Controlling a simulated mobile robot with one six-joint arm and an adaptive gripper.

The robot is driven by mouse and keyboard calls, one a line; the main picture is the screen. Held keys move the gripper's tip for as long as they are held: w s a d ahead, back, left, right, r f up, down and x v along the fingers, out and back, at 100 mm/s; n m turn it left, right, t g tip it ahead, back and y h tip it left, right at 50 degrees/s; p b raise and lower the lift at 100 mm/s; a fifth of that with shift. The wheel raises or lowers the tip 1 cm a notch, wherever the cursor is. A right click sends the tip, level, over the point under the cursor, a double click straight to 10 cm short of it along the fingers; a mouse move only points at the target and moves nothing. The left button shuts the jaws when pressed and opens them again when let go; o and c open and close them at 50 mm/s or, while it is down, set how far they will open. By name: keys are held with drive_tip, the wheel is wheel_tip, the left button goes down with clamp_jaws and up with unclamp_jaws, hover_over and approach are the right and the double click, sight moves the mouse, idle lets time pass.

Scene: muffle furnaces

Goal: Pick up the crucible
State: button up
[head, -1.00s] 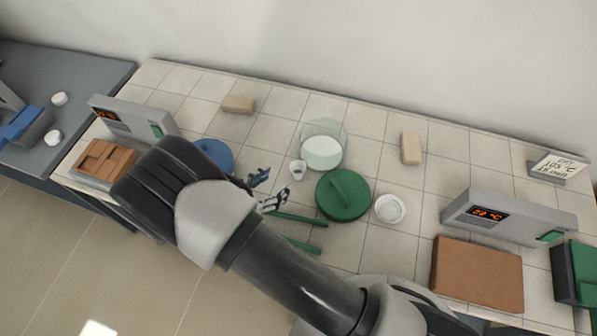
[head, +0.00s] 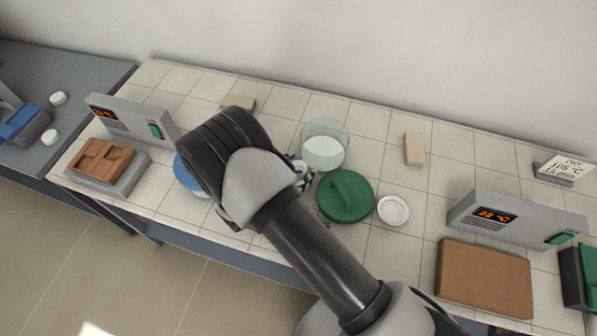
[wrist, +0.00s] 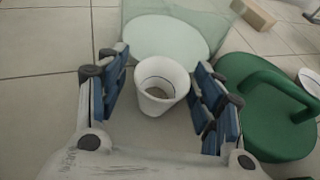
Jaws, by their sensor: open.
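The crucible (wrist: 161,84) is a small white open cup, upright on the tiled bench in the wrist view. My gripper (wrist: 158,88) is open, with one blue-padded finger on each side of the crucible and a gap on both sides. In the head view the crucible (head: 300,167) is mostly hidden behind my wrist, and only its edge shows. My fingers are largely hidden there too.
A glass vessel with a white disc (head: 323,150) stands just behind the crucible. A green lid with a handle (head: 345,197) lies close on the right, with a white dish (head: 392,210) beyond it. A blue round object (head: 186,176) lies left of my arm.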

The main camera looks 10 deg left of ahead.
drive_tip(key=c, duration=1.1)
drive_tip(key=shift+r, duration=0.1)
wheel_tip(320, 180, up, 20)
drive_tip(key=p, duration=0.5)
